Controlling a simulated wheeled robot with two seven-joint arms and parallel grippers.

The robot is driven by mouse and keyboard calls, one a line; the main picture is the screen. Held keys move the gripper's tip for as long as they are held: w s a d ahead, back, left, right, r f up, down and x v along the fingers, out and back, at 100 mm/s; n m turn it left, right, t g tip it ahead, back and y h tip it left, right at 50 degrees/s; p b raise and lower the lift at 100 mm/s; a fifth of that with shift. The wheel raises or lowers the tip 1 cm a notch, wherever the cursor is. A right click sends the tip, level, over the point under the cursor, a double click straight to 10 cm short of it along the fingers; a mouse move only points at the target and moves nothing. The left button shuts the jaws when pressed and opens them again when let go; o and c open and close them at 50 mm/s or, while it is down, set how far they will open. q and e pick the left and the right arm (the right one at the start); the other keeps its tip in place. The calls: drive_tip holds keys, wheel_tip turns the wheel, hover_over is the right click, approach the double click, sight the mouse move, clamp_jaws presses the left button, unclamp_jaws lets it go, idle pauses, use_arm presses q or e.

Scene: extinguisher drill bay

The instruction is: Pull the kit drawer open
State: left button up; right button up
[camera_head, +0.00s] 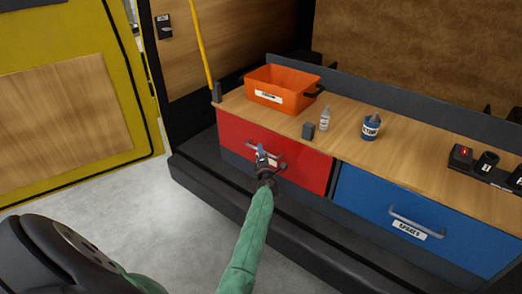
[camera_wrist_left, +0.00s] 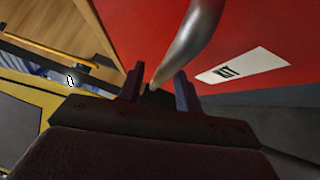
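The red drawer (camera_head: 310,170) is on the left of the bench front and looks closed. Its metal bar handle (camera_head: 279,165) is partly hidden by my left gripper. My left gripper (camera_head: 263,160) is at the handle, in front of the drawer. In the left wrist view, the handle (camera_wrist_left: 190,45) runs down between the two spread fingers (camera_wrist_left: 160,88), and I see gaps beside it. My right gripper is not in view.
A blue drawer (camera_head: 365,195) marked SPARES is to the right. On the wooden bench top (camera_head: 350,105) stand an orange bin (camera_head: 290,78), a small bottle (camera_head: 324,119), a blue pot (camera_head: 371,128) and dark holders (camera_head: 487,163). A dark ledge (camera_head: 205,175) runs below the drawers.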

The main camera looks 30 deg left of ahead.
use_arm(q)
drive_tip(key=shift+w+a+r, duration=0.1)
drive_tip(key=shift+w+a, duration=0.35)
drive_tip(key=shift+a, duration=0.05)
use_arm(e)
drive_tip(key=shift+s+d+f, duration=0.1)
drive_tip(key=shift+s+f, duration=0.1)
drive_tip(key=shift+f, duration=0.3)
use_arm(q)
clamp_jaws()
drive_tip(key=shift+s, duration=0.1)
